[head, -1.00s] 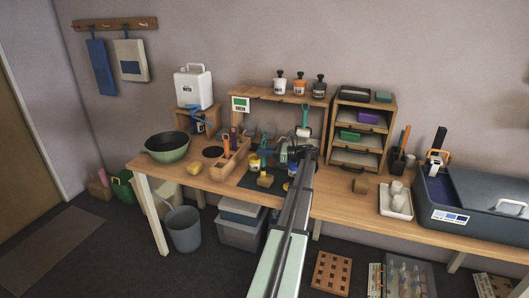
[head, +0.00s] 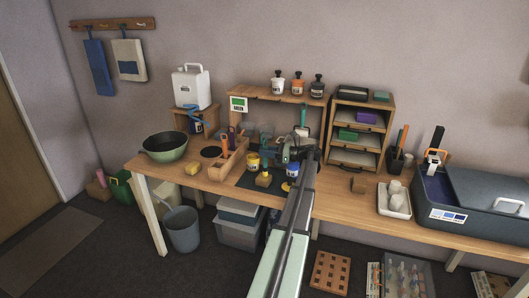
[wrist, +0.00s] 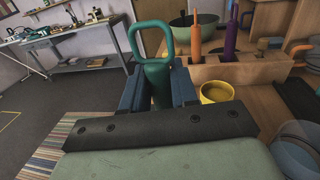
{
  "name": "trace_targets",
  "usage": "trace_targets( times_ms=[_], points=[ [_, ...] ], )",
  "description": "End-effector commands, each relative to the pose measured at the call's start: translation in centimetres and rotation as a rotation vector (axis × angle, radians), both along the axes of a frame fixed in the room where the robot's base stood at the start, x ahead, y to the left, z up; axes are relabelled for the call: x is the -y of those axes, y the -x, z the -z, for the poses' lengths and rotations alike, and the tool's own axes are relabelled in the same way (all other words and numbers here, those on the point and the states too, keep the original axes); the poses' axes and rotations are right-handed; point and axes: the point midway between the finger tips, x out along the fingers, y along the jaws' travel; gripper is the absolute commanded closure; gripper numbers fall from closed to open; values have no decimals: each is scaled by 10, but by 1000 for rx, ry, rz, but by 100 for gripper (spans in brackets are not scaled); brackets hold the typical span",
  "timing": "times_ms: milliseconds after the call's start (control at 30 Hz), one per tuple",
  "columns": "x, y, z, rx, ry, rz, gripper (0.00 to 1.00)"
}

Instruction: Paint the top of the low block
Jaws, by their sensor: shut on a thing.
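My gripper (head: 276,146) is shut on a teal-handled tool (wrist: 158,80) with a loop at its top. The handle stands roughly upright between the jaws; its lower end is hidden in the wrist view. In the head view the gripper is above the dark mat, near the yellow pot (head: 253,161) and blue pot (head: 292,171). The yellow pot (wrist: 216,92) is just right of the jaws in the wrist view. A small wooden block (head: 264,180) sits at the mat's front; paint on its top cannot be made out. Another brown block (head: 359,185) stands right of the mat.
A wooden rack (head: 229,160) with orange and purple handles stands left of the mat. A sign with a green patch (head: 239,104) is fixed at the shelf. A green bowl (head: 165,147) and yellow sponge (head: 192,168) are further left. A white tray (head: 395,204) is right.

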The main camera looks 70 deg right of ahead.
Motion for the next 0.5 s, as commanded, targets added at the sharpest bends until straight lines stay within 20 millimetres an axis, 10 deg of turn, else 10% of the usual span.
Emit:
trace_targets(
  times_ms=[500],
  points=[
    [0, 7, 1, 0, 0, 0, 100]
  ],
)
